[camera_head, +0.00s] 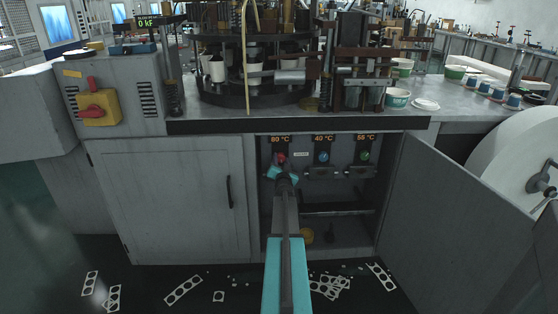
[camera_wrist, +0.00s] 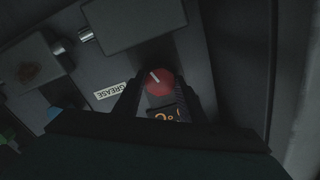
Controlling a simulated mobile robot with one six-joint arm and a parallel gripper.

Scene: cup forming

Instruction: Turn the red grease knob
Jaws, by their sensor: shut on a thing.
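The red grease knob (camera_wrist: 159,82) is round with a pale pointer line, on a grey panel beside a label reading GREASE (camera_wrist: 113,90). My gripper (camera_wrist: 160,95) has its dark fingers on either side of the knob and is shut on it. In the head view my gripper (camera_head: 282,172) reaches into the open cabinet, and a bit of the red knob (camera_head: 282,158) shows just above it, under the 80 °C display (camera_head: 280,139). The lower part of the knob's surroundings is hidden by my gripper.
Blue (camera_head: 322,156) and green (camera_head: 365,156) knobs sit to the right, under 40 °C and 55 °C displays. The cabinet door (camera_head: 450,220) stands open at right. A red-and-yellow switch (camera_head: 97,108) is at left. Punched scraps (camera_head: 184,290) lie on the floor.

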